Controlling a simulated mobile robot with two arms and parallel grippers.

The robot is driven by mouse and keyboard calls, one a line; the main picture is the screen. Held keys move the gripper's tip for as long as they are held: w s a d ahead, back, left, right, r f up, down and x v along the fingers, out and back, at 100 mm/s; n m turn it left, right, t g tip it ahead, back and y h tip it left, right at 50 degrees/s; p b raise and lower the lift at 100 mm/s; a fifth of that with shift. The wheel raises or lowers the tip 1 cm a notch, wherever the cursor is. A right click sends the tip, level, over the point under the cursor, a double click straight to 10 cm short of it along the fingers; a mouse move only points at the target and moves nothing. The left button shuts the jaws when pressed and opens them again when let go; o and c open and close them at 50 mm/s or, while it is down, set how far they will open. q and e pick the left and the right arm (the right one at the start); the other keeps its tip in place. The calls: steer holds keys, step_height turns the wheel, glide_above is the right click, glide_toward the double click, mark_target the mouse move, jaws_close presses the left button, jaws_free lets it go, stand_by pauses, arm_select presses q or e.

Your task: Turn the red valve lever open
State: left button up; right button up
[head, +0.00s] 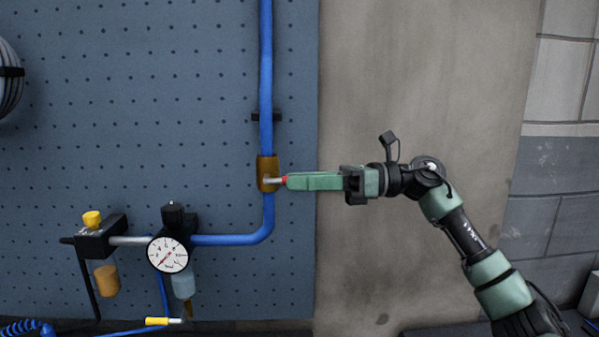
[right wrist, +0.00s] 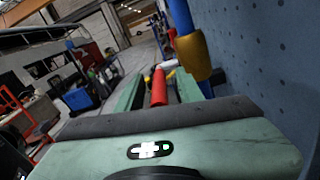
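The brass valve body (head: 267,174) sits on the vertical blue pipe in the head view; it also shows in the right wrist view (right wrist: 194,58). Its red lever (head: 284,181) points right, across the pipe, and mostly hides behind my fingers there. My right gripper (head: 291,181) reaches in from the right, level with the lever. In the right wrist view, the red lever (right wrist: 159,88) lies between the two green fingers of my right gripper (right wrist: 158,88). Dark gaps show on both sides of it, so the fingers look open around it. My left gripper is not in view.
The blue pegboard (head: 180,90) stands close behind the valve. A pressure gauge (head: 168,254) and a yellow-knobbed fitting (head: 92,219) sit lower left. The blue pipe (head: 266,75) runs up from the valve. Bare wall (head: 420,80) lies to the right.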

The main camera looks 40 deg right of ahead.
steer(key=shift+w+a, duration=0.1)
steer(key=shift+a, duration=0.05)
steer(key=shift+c, duration=0.4)
jaws_close()
stand_by(1.0)
